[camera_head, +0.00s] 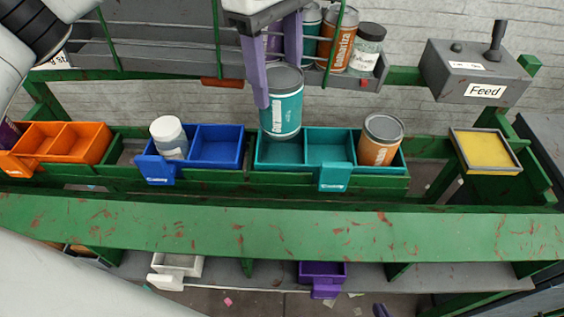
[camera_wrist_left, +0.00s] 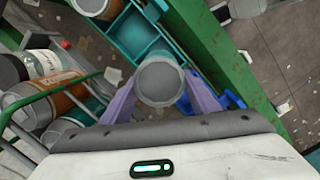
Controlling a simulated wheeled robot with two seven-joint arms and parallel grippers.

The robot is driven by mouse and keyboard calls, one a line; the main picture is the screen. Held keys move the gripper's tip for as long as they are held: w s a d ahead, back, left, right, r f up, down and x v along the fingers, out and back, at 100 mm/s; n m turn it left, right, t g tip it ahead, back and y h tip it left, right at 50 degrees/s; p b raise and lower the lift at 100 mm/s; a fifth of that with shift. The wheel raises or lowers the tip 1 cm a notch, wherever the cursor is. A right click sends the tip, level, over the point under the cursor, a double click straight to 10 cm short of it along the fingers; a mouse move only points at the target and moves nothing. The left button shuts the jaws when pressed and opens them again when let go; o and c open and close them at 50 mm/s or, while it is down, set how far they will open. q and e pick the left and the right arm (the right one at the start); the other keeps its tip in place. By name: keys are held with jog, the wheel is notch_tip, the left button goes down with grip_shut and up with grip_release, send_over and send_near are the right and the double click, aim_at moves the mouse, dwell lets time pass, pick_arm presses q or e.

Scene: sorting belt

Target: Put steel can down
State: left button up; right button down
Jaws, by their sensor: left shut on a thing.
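My left gripper (camera_head: 277,86), with purple fingers, points down and is shut on a teal steel can (camera_head: 287,112) with a grey lid. The can is upright over the left compartment of the teal bin (camera_head: 333,178). Its base is near the back of that compartment; I cannot tell whether it touches the floor. In the left wrist view the can's round lid (camera_wrist_left: 160,81) sits between the fingers, with the teal bin (camera_wrist_left: 130,34) beyond. My right gripper is not in view.
An orange can (camera_head: 381,142) stands in the teal bin's right part. The blue bin (camera_head: 218,147) holds a white-lidded jar (camera_head: 169,137). An orange bin (camera_head: 80,142) is at left. Several cans stand on the rack (camera_head: 130,60) behind. The Feed box (camera_head: 474,70) and yellow tray (camera_head: 485,150) are at right.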

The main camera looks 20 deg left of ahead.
aim_at(279, 122)
pick_arm(q)
notch_tip(279, 122, down, 10)
jog(key=shift+w+r, duration=0.1)
jog(key=shift+r, duration=0.05)
dwell(0.3)
jog(key=shift+f, duration=0.2)
jog(key=o, duration=1.3)
jog(key=shift+o, duration=0.2)
jog(key=shift+r, duration=0.1)
jog(key=r, duration=1.2)
jog(key=shift+w+a+r, duration=0.1)
jog(key=shift+a, duration=0.25)
